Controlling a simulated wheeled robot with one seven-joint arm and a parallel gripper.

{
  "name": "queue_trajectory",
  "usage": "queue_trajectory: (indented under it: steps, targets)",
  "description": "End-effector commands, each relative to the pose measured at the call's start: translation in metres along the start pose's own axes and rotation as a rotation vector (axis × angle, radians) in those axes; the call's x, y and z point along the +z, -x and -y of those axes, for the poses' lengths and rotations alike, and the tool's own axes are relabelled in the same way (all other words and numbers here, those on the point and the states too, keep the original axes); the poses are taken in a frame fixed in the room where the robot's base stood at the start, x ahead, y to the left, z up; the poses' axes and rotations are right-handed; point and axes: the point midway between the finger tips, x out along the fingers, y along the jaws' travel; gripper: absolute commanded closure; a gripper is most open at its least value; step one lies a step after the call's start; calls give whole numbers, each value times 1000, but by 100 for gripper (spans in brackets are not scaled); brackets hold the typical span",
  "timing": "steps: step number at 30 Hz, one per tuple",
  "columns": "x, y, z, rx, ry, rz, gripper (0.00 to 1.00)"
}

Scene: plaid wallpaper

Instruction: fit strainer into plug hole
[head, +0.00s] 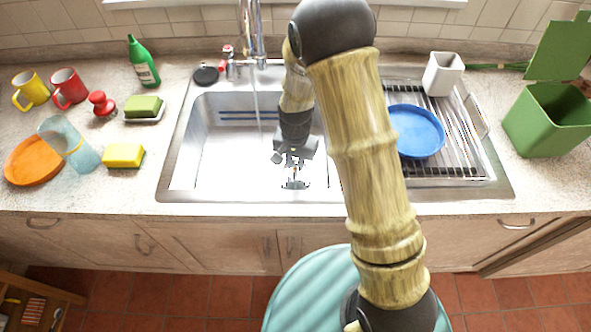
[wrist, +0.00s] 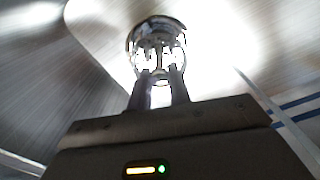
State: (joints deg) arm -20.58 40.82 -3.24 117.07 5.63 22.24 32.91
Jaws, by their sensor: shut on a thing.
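My gripper (head: 295,166) points down inside the steel sink (head: 225,168), low over its floor. In the wrist view the two fingers of my gripper (wrist: 160,78) are shut on the strainer (wrist: 157,27), a small shiny metal piece with a dark rim. In the head view the strainer (head: 295,184) shows small and partly hidden below the gripper. The plug hole cannot be made out apart from the strainer, so I cannot tell whether the strainer is in it or above it. Glare washes out much of the sink floor.
A tap (head: 252,45) stands behind the basin with a thin stream falling. A black plug (head: 206,75) lies on the back rim. A drainer rack (head: 455,150) with a blue plate (head: 416,131) is on the right. A yellow sponge (head: 123,155) and other items stand on the left counter.

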Motion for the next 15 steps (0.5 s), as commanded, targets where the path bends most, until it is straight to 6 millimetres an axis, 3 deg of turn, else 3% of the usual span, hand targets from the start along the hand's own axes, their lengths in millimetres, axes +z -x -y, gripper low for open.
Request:
queue_trajectory:
  steps: [15]
  targets:
    - [0,-46,0,-1,0,0,100]
